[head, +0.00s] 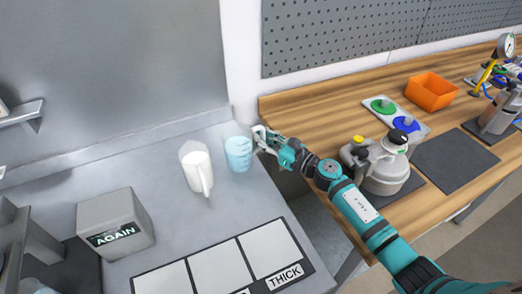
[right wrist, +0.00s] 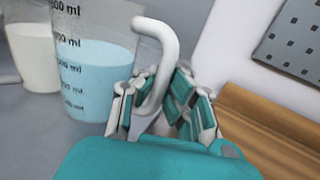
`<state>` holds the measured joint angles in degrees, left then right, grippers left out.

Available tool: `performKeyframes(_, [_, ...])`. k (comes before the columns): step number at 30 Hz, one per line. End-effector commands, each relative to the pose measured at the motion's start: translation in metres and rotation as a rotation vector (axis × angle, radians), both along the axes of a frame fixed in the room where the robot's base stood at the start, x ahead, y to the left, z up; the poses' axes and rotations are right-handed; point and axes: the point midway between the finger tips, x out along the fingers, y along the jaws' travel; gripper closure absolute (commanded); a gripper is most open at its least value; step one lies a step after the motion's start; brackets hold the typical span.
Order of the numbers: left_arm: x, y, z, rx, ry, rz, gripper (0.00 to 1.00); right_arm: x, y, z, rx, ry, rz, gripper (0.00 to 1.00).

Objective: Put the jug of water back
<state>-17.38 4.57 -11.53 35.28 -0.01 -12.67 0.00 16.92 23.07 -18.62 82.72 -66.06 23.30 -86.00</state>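The jug of water (head: 238,155) is a clear measuring jug with pale blue liquid. It stands upright on the grey metal counter, near its back right corner. In the right wrist view the jug (right wrist: 88,85) shows volume marks and a white curved handle (right wrist: 163,45). My right gripper (head: 264,143) is at the jug's right side. In the right wrist view its fingers (right wrist: 157,108) are apart, one on each side of the handle; contact is not clear. My left gripper is not in view.
A jug of white liquid (head: 196,170) stands close left of the water jug. A grey "AGAIN" block (head: 116,225) and a panel with pale squares (head: 220,266) are nearer. The wooden bench at right holds a metal canister (head: 387,170) and an orange bin (head: 431,92).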

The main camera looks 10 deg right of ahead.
Motion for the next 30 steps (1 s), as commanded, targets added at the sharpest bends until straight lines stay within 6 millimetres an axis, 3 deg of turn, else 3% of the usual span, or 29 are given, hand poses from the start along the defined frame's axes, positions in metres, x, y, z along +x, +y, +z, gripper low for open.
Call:
performKeyframes(4, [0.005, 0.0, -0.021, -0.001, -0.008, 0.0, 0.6, 0.0, 0.001, -0.025, 0.004, 0.0, 0.001, 1.0])
performKeyframes(15, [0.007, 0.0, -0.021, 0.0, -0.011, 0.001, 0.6, -0.001, 0.0, -0.029, -0.001, 0.002, 0.001, 1.0])
performKeyframes(22, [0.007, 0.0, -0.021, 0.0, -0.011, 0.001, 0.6, -0.001, 0.0, -0.028, -0.001, 0.002, 0.001, 0.71])
performKeyframes(30, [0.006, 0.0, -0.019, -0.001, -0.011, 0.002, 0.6, -0.001, 0.0, -0.027, -0.001, 0.002, 0.001, 0.71])
